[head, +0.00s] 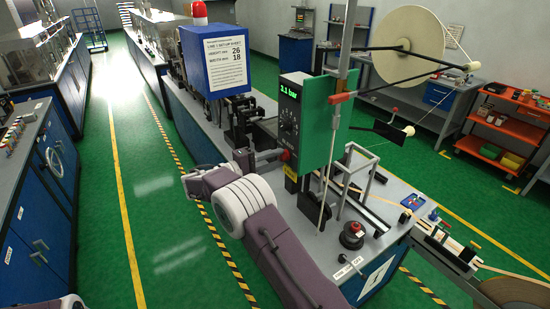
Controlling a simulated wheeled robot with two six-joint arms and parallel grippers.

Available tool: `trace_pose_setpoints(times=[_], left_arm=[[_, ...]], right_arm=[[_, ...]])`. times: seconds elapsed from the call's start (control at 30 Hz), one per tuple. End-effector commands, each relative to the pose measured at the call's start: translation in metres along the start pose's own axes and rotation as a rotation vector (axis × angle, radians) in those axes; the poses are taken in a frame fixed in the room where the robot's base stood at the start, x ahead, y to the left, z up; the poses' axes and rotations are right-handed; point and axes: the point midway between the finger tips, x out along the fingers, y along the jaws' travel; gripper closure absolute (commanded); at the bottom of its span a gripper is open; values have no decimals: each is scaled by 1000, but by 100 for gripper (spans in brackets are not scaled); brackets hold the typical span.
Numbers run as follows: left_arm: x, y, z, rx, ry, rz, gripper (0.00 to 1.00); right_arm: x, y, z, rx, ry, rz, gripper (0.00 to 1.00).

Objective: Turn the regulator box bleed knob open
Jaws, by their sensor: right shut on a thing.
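The regulator box (290,100) is a dark panel with a lit green display, too small to read surely, and a round dial on its front. The bleed knob (285,155) is a small red part low on the box's left side. My right gripper (276,154) reaches it from the left and is shut on it. The fingers partly cover the knob, so its turn angle cannot be told. My left gripper is not in view; only a bit of my left arm shows at the bottom left edge.
A green plate (334,120) stands right beside the box, with a large cream tape reel (408,50) above. A blue box with a setup sheet (220,62) is behind. A black-and-red knobbed piece (352,235) stands on the bench front. The green floor at left is clear.

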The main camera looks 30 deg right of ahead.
Motion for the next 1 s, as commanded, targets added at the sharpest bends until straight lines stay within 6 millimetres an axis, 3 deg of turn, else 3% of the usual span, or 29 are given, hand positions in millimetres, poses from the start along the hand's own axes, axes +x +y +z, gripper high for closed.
trace_pose_setpoints(times=[0.6, 0.63, 0.7, 1.0], left_arm=[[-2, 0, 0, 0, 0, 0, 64], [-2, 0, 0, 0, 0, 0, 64], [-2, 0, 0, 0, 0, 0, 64], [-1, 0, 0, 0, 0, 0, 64]], right_arm=[[0, -1, 0, -40, -2, -2, 100], [0, -1, 0, -40, -2, -2, 70], [0, -1, 0, -40, -2, -2, 51], [-1, -1, 0, -38, -2, -1, 51]])
